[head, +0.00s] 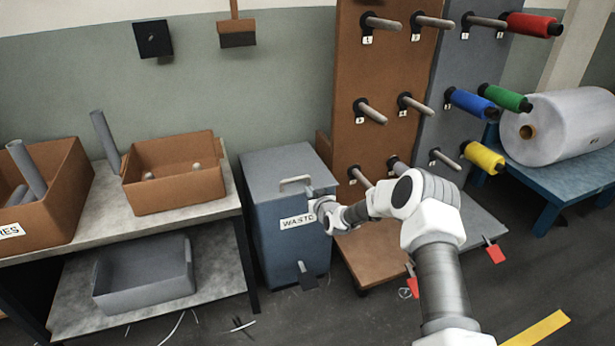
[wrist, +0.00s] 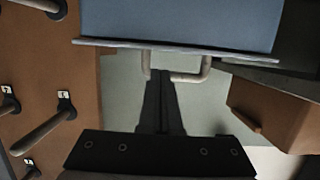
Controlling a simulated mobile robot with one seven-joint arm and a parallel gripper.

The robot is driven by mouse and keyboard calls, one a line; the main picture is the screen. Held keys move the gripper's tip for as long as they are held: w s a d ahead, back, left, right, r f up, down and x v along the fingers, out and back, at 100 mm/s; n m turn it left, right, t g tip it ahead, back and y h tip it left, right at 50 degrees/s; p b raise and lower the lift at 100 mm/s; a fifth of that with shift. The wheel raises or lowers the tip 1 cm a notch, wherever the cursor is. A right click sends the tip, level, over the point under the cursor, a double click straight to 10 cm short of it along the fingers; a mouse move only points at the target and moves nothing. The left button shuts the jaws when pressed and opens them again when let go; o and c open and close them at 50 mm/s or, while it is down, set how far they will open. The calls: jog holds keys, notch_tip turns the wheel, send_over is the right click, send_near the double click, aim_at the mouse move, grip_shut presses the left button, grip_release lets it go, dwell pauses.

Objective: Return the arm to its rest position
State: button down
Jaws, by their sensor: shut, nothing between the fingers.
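My arm reaches in from the lower right in the head view, bent at the elbow and stretched left to the waste bin. My gripper (head: 314,193) is at the bin's upper right front, close to the lid handle. In the wrist view its dark fingers (wrist: 160,75) are together with nothing between them. Their tips overlap the pale lid handle (wrist: 178,76) in the picture; whether they touch it I cannot tell. The blue-grey waste bin (head: 275,255) has its lid (head: 270,165) down. My forearm partly hides its label.
A brown and grey peg rack (head: 380,75) holding red, blue, green and yellow spools stands behind and right of my arm. Left is a bench (head: 85,205) with brown boxes (head: 185,190) and a grey tray (head: 145,290) below. A large white roll (head: 560,125) is far right.

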jog(key=s+d+r+g+h, duration=0.1)
jog(key=s+d+r, duration=0.2)
jog(key=s+r, duration=0.45)
jog(key=s+d+r+g+h, duration=0.2)
jog(key=s+d+r, duration=0.15)
jog(key=r, duration=0.65)
jog(key=s+d+r+g+h, duration=0.1)
jog(key=s+d+r, duration=0.1)
jog(key=s+r, duration=0.55)
jog(key=s+d+r+m+g+h+p, duration=0.1)
jog(key=s+d+r, duration=0.2)
jog(key=s, duration=0.9)
jog(key=s+d+r+m+g, duration=0.2)
jog(key=s, duration=0.9)
jog(key=s+d+r+m+g+h+p, duration=0.1)
jog(key=s+d+r, duration=0.2)
jog(key=s, duration=0.9)
notch_tip(320, 180, up, 23)
jog(key=p, duration=2.2)
jog(key=shift+w+p, duration=0.2)
jog(key=shift+p, duration=0.15)
jog(key=shift+d+f, duration=0.1)
